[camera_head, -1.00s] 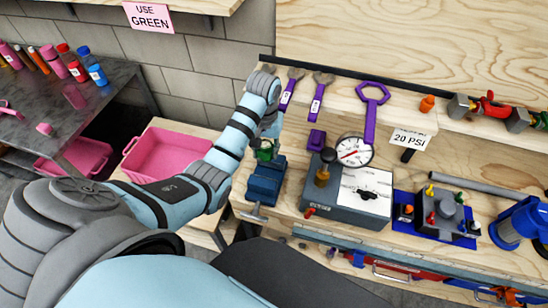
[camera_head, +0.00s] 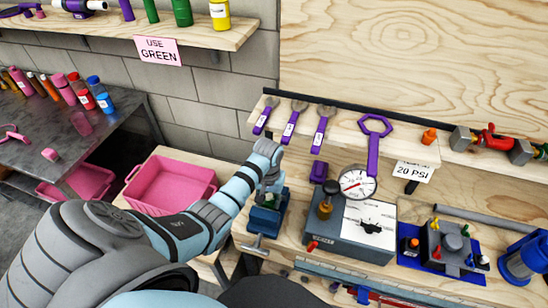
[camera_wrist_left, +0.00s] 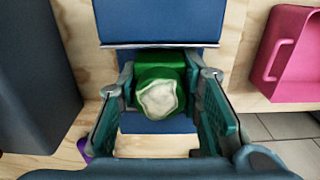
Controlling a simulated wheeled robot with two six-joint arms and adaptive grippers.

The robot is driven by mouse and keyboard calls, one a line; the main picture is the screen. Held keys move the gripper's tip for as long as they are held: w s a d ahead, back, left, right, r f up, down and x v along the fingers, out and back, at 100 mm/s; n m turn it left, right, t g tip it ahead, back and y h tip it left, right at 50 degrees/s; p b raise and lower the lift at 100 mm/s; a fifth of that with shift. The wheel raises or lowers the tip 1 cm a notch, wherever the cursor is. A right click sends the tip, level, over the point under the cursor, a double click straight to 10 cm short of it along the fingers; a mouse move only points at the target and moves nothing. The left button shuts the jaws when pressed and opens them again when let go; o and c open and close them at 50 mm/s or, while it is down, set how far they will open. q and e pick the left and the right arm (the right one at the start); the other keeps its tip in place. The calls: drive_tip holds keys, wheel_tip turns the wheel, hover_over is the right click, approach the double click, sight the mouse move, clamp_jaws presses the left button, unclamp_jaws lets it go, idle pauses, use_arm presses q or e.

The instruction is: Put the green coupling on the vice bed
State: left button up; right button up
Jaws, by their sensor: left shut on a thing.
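The green coupling (camera_wrist_left: 160,68), with a whitish rough end facing the camera, is between the fingers of my left gripper (camera_wrist_left: 161,82) in the left wrist view. My left gripper is shut on it. The blue vice (camera_wrist_left: 158,24) lies right behind the coupling in that view, with blue on both sides of it. In the head view the vice (camera_head: 264,222) stands at the bench's left end, with my left gripper (camera_head: 270,188) directly at its top. The coupling is mostly hidden there. I cannot tell whether it touches the bed. My right gripper is out of view.
A grey test box (camera_head: 345,235) with a round gauge (camera_head: 357,184) stands right of the vice. A purple block (camera_head: 319,171) is behind it. A pink bin (camera_head: 170,187) is to the left.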

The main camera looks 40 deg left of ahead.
sight(269, 196)
use_arm(q)
drive_tip(key=shift+f, duration=0.75)
drive_tip(key=shift+r, duration=0.1)
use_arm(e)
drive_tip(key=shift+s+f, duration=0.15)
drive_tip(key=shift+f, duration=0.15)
use_arm(q)
drive_tip(key=o, duration=1.3)
drive_tip(key=shift+c, duration=0.2)
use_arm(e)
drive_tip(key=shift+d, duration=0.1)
use_arm(q)
drive_tip(key=shift+r, duration=0.25)
wheel_tip(269, 196, up, 12)
drive_tip(key=shift+f+p, duration=0.15)
drive_tip(key=shift+p, duration=0.25)
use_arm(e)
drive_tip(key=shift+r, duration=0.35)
